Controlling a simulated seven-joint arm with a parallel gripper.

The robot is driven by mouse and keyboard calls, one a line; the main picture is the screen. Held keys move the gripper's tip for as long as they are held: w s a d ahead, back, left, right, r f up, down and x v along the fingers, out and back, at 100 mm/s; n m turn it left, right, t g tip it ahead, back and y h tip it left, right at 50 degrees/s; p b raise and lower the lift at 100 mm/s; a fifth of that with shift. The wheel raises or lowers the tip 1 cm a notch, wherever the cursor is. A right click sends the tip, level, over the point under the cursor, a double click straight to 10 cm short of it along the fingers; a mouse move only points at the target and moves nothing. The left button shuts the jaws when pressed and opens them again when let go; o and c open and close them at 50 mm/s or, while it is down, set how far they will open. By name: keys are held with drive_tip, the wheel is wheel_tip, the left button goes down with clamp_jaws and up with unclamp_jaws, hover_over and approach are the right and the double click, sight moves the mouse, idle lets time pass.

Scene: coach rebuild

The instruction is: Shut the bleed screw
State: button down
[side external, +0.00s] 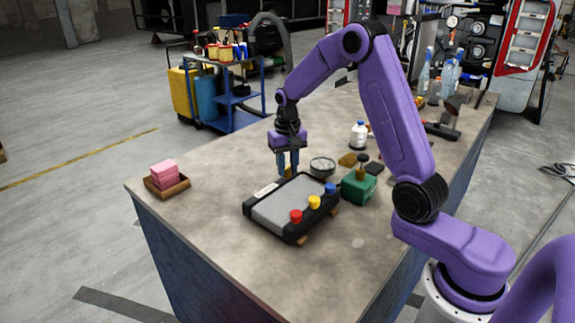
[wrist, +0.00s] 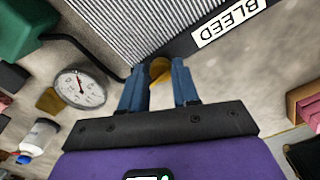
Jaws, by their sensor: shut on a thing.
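The bleed screw (wrist: 160,70) is a small brass-yellow knob at the edge of the radiator's black frame, near a white label reading BLEED (wrist: 226,22). In the wrist view, the two blue fingers of my gripper (wrist: 160,82) stand on either side of the knob, shut on it. The radiator (side external: 288,206), a grey finned core in a black frame, lies flat on the bench. In the side view my gripper (side external: 287,164) points down at the radiator's far edge, and its fingers largely hide the screw. How far the screw is turned cannot be told.
Red (side external: 296,216), yellow (side external: 314,202) and blue (side external: 330,188) caps line the radiator's near right edge. A round gauge (wrist: 79,88) with a dark hose and a green box (side external: 358,188) stand close by. A tray of pink blocks (side external: 167,186) sits left. The bench front is clear.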

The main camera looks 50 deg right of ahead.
drive_tip(key=shift+a+m, duration=0.3)
drive_tip(key=shift+m, duration=0.3)
drive_tip(key=c, duration=1.1)
unclamp_jaws()
drive_tip(key=shift+o, duration=1.1)
drive_tip(key=shift+d, duration=0.1)
wheel_tip(320, 180, up, 17)
drive_tip(key=shift+r, duration=0.2)
